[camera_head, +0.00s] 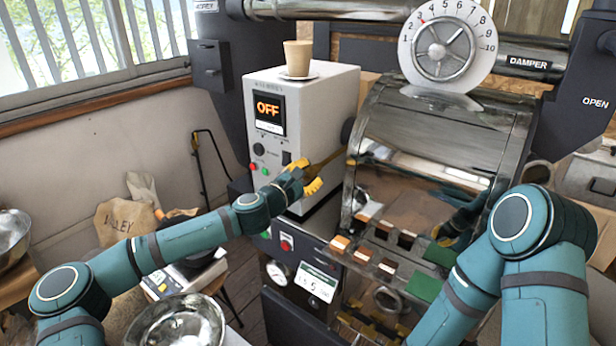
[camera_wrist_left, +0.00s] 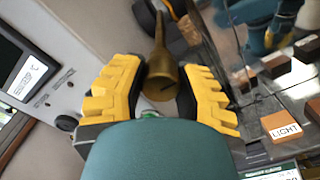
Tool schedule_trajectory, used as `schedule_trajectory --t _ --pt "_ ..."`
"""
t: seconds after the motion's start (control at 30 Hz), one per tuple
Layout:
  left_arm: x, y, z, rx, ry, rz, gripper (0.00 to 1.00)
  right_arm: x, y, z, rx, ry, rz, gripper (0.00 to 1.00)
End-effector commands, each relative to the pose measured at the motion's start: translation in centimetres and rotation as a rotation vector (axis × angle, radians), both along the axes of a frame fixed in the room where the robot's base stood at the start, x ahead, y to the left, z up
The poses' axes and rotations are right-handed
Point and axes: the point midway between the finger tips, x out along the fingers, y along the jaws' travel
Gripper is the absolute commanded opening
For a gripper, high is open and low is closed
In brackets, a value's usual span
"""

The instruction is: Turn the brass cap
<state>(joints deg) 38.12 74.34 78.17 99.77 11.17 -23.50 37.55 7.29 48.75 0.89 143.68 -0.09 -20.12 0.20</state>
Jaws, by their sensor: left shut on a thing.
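The brass cap (camera_head: 328,163) is a tapered, bell-shaped brass piece at the right side of the grey control box, beside the glossy roaster front. My left gripper (camera_head: 314,178) reaches it from the left, with its yellow fingers around the brass. In the left wrist view the brass cap (camera_wrist_left: 162,80) stands between the two yellow fingers (camera_wrist_left: 158,92), its wide end towards me and its narrow stem pointing away. The fingers are shut on it.
The control box (camera_head: 325,95) shows OFF and carries a cup (camera_head: 298,58) on a saucer. A large dial (camera_head: 443,50) is above the roaster front (camera_head: 425,150). Labelled sample blocks (camera_head: 362,255) lie below it. A metal bowl (camera_head: 175,325) stands at the lower left.

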Motion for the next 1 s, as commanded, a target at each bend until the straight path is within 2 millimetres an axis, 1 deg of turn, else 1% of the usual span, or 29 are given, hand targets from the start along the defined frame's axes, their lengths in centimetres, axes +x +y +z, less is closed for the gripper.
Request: schedule_trajectory --t 0.03,0.27,0.3,0.37,0.4,0.67,0.77,0.87,1.0 --pt "0.0 0.0 -0.1 0.012 -0.009 0.002 0.0 0.1 0.0 -0.4 0.0 -0.001 0.0 0.0" --pt "0.1 0.0 0.0 0.013 -0.011 0.002 0.0 0.1 0.0 -0.3 0.0 -0.002 -0.001 0.0" --pt "0.1 0.0 0.0 0.013 -0.011 0.002 0.41 0.1 0.0 -0.3 0.0 -0.002 -0.001 0.0" --pt "0.1 0.0 0.0 0.012 -0.011 0.001 0.62 0.1 0.0 -0.3 0.0 -0.002 -0.001 0.0" --pt "0.0 0.0 0.0 0.012 -0.011 0.001 0.64 0.1 0.0 -0.3 0.0 -0.002 -0.001 0.0" --pt "0.0 0.0 0.0 0.013 -0.01 0.001 0.64 0.1 0.0 -0.3 0.0 -0.002 -0.001 0.0" --pt "-0.3 0.3 0.0 0.013 -0.01 0.001 0.64 0.1 0.0 -0.3 0.0 -0.002 -0.001 0.0" --pt "-1.1 0.9 0.0 0.013 -0.01 0.001 0.64 0.1 0.0 -0.3 0.0 -0.002 -0.001 0.0" --pt "-3.2 2.5 0.0 0.013 -0.009 0.003 0.64 0.1 0.0 -0.3 0.0 -0.002 -0.001 0.0"
